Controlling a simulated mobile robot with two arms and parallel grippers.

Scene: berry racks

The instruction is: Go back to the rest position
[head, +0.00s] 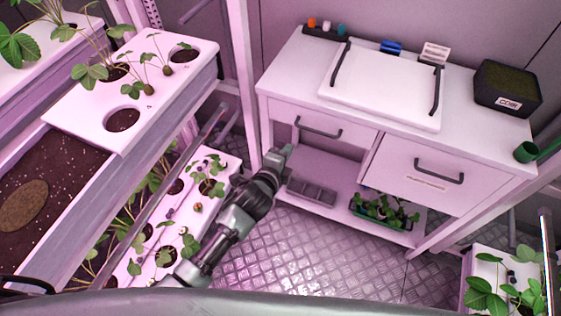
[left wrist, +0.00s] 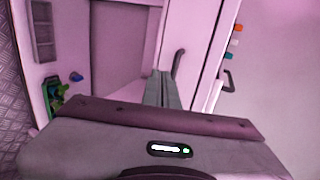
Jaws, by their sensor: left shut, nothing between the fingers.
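My left gripper (head: 284,155) reaches up from the bottom of the head view, over the gap between the left plant rack and the white cabinet. Its fingers are together with nothing between them. It appears in front of the cabinet's left front edge, and I cannot tell how far off it is. In the left wrist view the closed fingers (left wrist: 162,90) point toward the cabinet front and its dark handle (left wrist: 178,66). My right gripper is not in view.
The left rack (head: 130,95) holds strawberry plants in white trays. The white cabinet (head: 440,130) stands ahead with a lidded top, a dark box (head: 507,88) and a lower shelf with a plant tray (head: 385,212). The metal floor (head: 320,255) between them is clear. More plants stand at right.

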